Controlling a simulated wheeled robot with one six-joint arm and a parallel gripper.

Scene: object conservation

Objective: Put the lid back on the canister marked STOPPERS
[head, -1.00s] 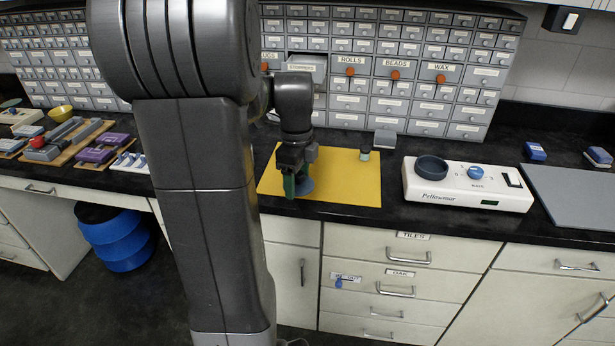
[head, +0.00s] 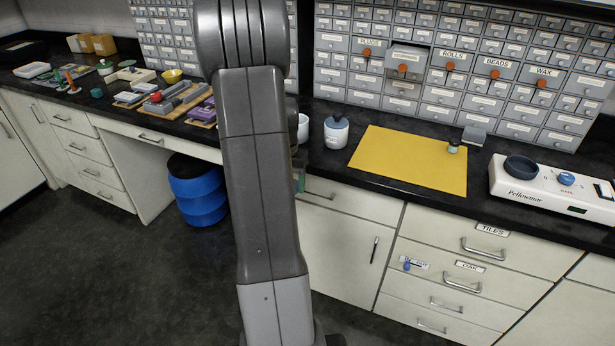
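A white canister (head: 336,136) with a blue-grey lid and a small knob stands on the black counter, left of the yellow mat. Its marking is too small to read. A second white container (head: 303,129) shows behind my arm, mostly hidden; I see no lid on its visible part, and any label is hidden. My gripper (head: 299,177) is almost wholly behind my arm, low at the counter's front edge. Only a sliver of dark metal and green shows, so its opening and anything in it are hidden. No loose lid shows on the mat.
The yellow mat (head: 410,162) holds only a small dark-topped jar (head: 453,146) at its right. A grey block (head: 474,135) and a white device (head: 550,187) stand further right. One small drawer (head: 406,63) sticks out of the cabinet. Trays lie left.

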